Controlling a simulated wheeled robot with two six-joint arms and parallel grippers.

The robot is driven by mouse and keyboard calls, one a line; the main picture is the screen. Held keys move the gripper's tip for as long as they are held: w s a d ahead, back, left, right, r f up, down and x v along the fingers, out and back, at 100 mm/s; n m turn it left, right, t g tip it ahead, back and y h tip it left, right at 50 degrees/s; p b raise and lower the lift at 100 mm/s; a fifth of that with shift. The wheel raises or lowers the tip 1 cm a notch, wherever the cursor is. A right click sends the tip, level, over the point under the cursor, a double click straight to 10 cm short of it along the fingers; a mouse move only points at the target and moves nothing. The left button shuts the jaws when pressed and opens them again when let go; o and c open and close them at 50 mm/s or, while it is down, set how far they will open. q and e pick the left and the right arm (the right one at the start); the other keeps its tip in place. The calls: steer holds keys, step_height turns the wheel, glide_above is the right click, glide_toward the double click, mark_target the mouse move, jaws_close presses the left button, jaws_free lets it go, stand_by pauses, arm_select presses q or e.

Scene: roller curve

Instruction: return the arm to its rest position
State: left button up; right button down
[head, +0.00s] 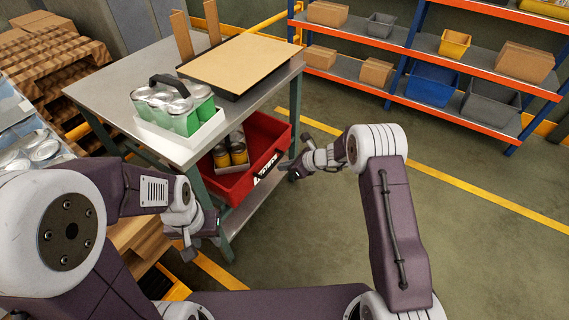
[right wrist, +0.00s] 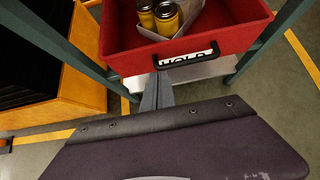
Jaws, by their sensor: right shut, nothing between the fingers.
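My right gripper (head: 285,167) is shut and empty, held in front of the red bin (head: 273,138) below the grey table. It also shows in the right wrist view (right wrist: 157,80), its fingers together just below the bin's black handle (right wrist: 187,58); I cannot tell whether they touch the bin. My right arm reaches in from the right. My left gripper (head: 188,254) hangs low in front of the table's near left side. Its fingers are too small and dark to tell whether they are open.
The grey table (head: 110,85) carries a white carrier of green-labelled cans (head: 180,110) and a board (head: 237,65). The red bin holds several yellow cans (head: 238,150). Shelving (head: 440,70) stands at the back right. The floor right of the table is clear.

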step_height(320, 180, up, 8)
steer(key=w+t, duration=0.1)
steer(key=w, duration=0.1)
steer(key=s+r+n+g, duration=0.1)
steer(key=s+r+n, duration=0.45)
steer(key=s, duration=0.25)
steer(key=s+d+f+n+g+h, duration=0.2)
steer(key=s+d+n+h, duration=0.1)
steer(key=s+d+n, duration=0.4)
steer(key=s+d+f+n+g+h, duration=0.15)
steer(key=s+n, duration=0.35)
steer(key=s, duration=0.5)
steer(key=s+d+f+n+g+h, duration=0.1)
steer(key=s+d+f+n+h, duration=0.15)
steer(key=s+d+n, duration=0.45)
step_height(320, 180, up, 23)
steer(key=a+p, duration=0.1)
steer(key=p, duration=2.1)
steer(key=shift+s+r+h, duration=0.15)
steer(key=shift+h, duration=0.15)
